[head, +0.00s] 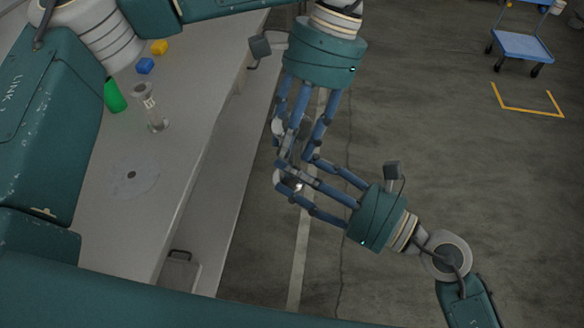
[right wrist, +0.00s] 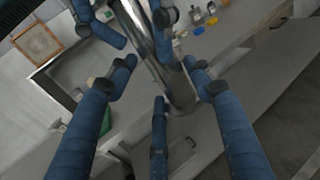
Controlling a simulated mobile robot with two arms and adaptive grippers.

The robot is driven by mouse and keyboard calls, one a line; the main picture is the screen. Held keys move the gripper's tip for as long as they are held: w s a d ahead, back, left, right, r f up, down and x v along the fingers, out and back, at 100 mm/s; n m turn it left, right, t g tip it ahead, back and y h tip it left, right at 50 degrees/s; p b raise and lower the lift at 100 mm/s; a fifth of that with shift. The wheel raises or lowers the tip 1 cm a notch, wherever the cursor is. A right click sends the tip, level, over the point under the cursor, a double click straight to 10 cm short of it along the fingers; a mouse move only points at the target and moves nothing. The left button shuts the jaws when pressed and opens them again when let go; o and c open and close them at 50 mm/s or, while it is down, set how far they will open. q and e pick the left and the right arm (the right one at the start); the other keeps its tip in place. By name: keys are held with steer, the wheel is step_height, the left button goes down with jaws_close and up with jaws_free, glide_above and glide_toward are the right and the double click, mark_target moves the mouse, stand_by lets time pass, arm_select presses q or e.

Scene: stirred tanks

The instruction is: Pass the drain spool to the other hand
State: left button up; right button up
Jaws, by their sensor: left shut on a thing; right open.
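The drain spool (right wrist: 163,65) is a shiny metal tube in the right wrist view, running slanted from the top edge down between the blue fingers. In the head view it is mostly hidden by fingers, with a bright metal bit (head: 297,185) showing. My left gripper (head: 290,145) comes down from the top in the head view and is shut on the spool. My right gripper (head: 285,170) comes from the lower right, its fingers open and spread around the spool's lower end. I cannot tell whether any right finger touches it.
A grey bench (head: 205,110) at left bears a clear cylindrical fitting (head: 152,110), a green object (head: 114,96), a blue block (head: 145,65), a yellow block (head: 158,47) and a flat pale disc (head: 130,176). A blue cart (head: 522,46) stands far right. Both grippers are over open floor.

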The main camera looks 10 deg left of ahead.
steer(key=shift+w+a, duration=0.2)
steer(key=shift+a, duration=0.25)
steer(key=c, duration=0.8)
arm_select(q)
steer(key=o, duration=1.6)
steer(key=shift+c, duration=0.2)
arm_select(e)
steer(key=shift+r, duration=0.1)
steer(key=c, duration=0.4)
